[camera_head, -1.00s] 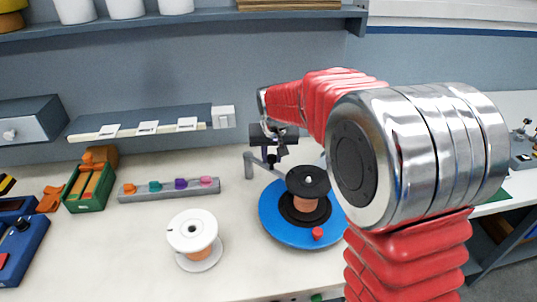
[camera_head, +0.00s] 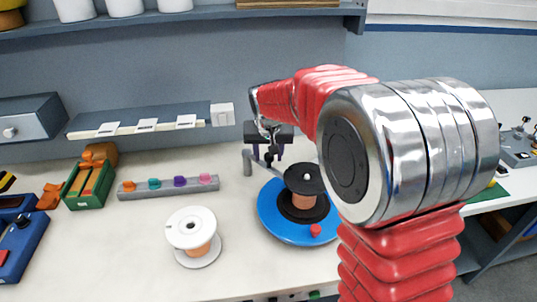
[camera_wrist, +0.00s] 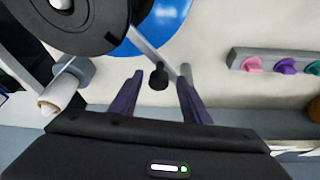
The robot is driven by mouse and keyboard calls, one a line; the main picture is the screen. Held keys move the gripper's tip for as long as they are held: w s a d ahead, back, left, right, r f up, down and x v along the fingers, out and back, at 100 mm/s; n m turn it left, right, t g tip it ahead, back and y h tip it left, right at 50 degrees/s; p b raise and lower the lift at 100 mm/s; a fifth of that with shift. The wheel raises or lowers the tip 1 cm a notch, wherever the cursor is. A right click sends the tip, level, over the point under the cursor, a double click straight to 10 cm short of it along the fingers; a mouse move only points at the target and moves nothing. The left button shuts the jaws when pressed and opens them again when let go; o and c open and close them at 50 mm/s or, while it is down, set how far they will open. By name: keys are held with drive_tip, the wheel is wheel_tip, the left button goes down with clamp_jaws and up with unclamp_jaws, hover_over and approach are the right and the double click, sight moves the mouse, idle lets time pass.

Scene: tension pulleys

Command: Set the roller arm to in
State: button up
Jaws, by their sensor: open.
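The roller arm (camera_head: 262,166) is a thin grey metal bar behind the blue turntable (camera_head: 277,232), with an upright grey post (camera_head: 247,163) at its left end. In the wrist view the bar (camera_wrist: 150,47) runs diagonally from the blue disc. A black knob (camera_wrist: 158,79) stands by the bar, between the two purple fingers. My gripper (camera_head: 268,156) is open, pointing down over the bar; it also shows in the wrist view (camera_wrist: 157,98). The fingers straddle the knob with gaps on both sides. The bar's right part is hidden behind the black-topped spool (camera_head: 304,180).
A white spool (camera_head: 192,228) stands at front left. A grey cylinder with a white end (camera_wrist: 63,92) is beside my gripper in the wrist view. A shelf overhangs behind.

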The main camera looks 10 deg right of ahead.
drive_tip(key=v, duration=1.3)
drive_tip(key=shift+s+r, duration=0.15)
drive_tip(key=shift+r, duration=0.2)
drive_tip(key=s+d+f+n, duration=0.1)
drive_tip(key=s+d+f, duration=0.1)
drive_tip(key=s, duration=1.2)
drive_tip(key=s+d+f+t, duration=0.1)
drive_tip(key=s+d+f, duration=0.2)
drive_tip(key=s, duration=1.1)
drive_tip(key=shift+s+f+n+y, duration=0.2)
drive_tip(key=shift+s+n+y, duration=0.1)
drive_tip(key=shift+n, duration=0.1)
